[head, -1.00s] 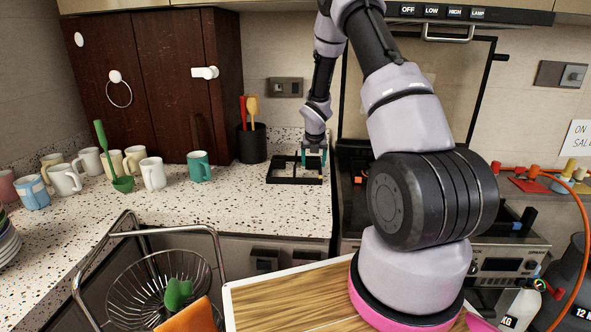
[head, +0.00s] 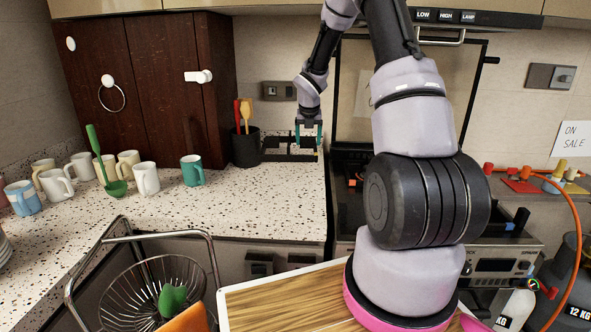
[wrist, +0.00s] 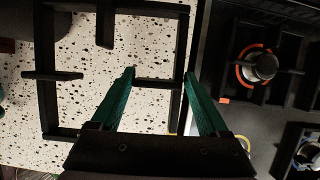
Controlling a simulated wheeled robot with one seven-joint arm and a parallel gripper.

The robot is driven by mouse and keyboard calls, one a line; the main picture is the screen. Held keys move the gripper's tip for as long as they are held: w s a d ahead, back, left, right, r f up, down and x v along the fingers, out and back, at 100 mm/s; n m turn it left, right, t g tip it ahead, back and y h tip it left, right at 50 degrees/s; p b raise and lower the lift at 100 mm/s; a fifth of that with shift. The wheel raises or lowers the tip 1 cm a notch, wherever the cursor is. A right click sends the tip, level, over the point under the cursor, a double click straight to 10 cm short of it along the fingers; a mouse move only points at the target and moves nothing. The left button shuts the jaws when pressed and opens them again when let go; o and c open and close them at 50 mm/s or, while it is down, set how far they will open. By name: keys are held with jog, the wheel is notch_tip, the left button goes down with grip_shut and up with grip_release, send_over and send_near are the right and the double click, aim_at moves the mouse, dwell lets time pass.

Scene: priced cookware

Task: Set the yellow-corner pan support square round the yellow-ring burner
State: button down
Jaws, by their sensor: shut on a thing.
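The black pan support (head: 279,153) is held level above the speckled counter near the stove's left edge. A small yellow mark shows at its right end. In the wrist view the square frame (wrist: 47,105) has short inward prongs, with yellow by its lower right corner. My gripper (head: 309,147) is shut on the support at its right side; in the wrist view its teal fingers (wrist: 160,74) reach over the frame. A yellow arc (wrist: 246,144), possibly the yellow-ring burner, shows right of the gripper, mostly hidden by it. The support is left of it, not around it.
The dark stove (wrist: 225,112) lies to the right, with an orange-ring burner (wrist: 260,68) and another burner (wrist: 309,154) at the lower right edge. A black utensil pot (head: 246,148) stands left of the support. A teal mug (head: 192,171) and white mugs stand further left.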

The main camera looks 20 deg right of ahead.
notch_tip(320, 180, down, 10)
jog(key=shift+r, duration=0.2)
dwell(0.4)
jog(key=shift+f, duration=0.2)
grip_release()
